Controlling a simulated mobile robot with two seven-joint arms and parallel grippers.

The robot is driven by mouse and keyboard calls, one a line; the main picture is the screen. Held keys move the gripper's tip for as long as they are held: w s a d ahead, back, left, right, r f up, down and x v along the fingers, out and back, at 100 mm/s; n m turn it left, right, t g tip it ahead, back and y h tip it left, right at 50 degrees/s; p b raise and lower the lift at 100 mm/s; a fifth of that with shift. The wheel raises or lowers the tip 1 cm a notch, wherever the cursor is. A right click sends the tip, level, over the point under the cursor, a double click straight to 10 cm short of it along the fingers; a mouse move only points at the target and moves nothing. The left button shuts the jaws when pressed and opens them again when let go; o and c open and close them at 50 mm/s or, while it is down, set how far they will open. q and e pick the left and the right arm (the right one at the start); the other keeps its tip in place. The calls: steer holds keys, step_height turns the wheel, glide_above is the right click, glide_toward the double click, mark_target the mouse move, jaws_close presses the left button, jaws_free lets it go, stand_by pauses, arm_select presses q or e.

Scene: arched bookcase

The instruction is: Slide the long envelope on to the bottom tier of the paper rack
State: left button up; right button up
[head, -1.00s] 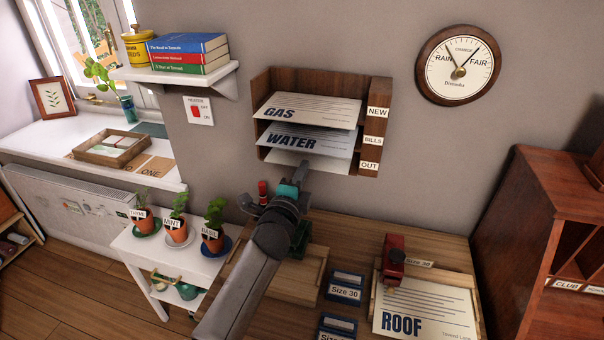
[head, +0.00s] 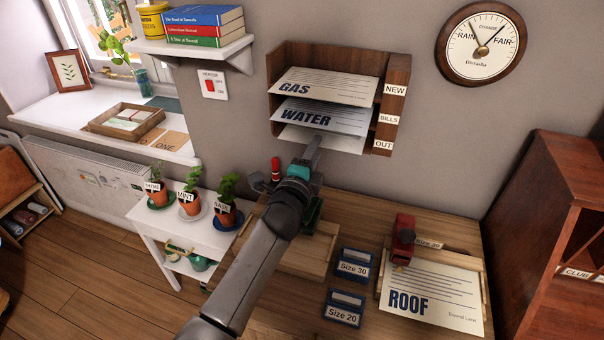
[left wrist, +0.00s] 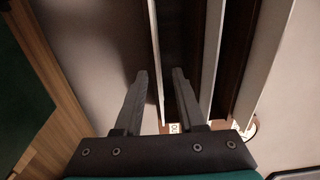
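The paper rack (head: 398,107) is a dark wooden wall unit with tiers labelled NEW, BILLS and OUT. A plain white envelope (head: 342,144) lies in the bottom tier beside the OUT label, its front part showing; its rear is hidden under the tier above. My left gripper (head: 316,143) is at the front of that tier, fingers pointing into the rack. In the left wrist view its fingers (left wrist: 160,74) are apart, with the thin pale edge of the bottom envelope (left wrist: 153,40) running between them; I see no grip on it. My right gripper is not in view.
GAS (head: 325,86) and WATER (head: 322,117) envelopes fill the upper tiers. Below, the desk (head: 400,318) holds a ROOF envelope (head: 440,300), a red stapler-like tool (head: 403,238) and blue Size boxes (head: 354,264). Potted herbs (head: 190,204) stand left. A wooden cabinet (head: 535,215) stands right.

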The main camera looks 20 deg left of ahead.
arm_select(q)
steer(key=s+p, duration=0.1)
steer(key=s, duration=1.3)
steer(key=shift+a+p, duration=0.25)
steer(key=shift+p, duration=0.05)
steer(key=s+a+f+n+g+y, duration=0.2)
steer(key=s+a+f+n+g, duration=0.2)
steer(key=n, duration=0.2)
steer(key=s+d+f+n+g+h, duration=0.1)
steer(key=s+f+n+g, duration=0.35)
steer(key=s, duration=0.55)
steer(key=s+d+f+n+g+h, duration=0.1)
steer(key=s+d+f+n+g, duration=0.15)
steer(key=s+n+g, duration=0.55)
steer(key=s+f+m, duration=0.1)
steer(key=s+f, duration=0.1)
steer(key=f, duration=0.9)
steer(key=s+f+m, duration=0.1)
steer(key=s+f, duration=0.1)
steer(key=f, duration=0.9)
steer(key=s+a+f, duration=0.3)
steer(key=s+f, duration=1.1)
steer(key=s, duration=0.1)
steer(key=shift+s+a+f+y, duration=0.15)
steer(key=shift+a+f+y, duration=0.15)
steer(key=shift+m+g, duration=0.25)
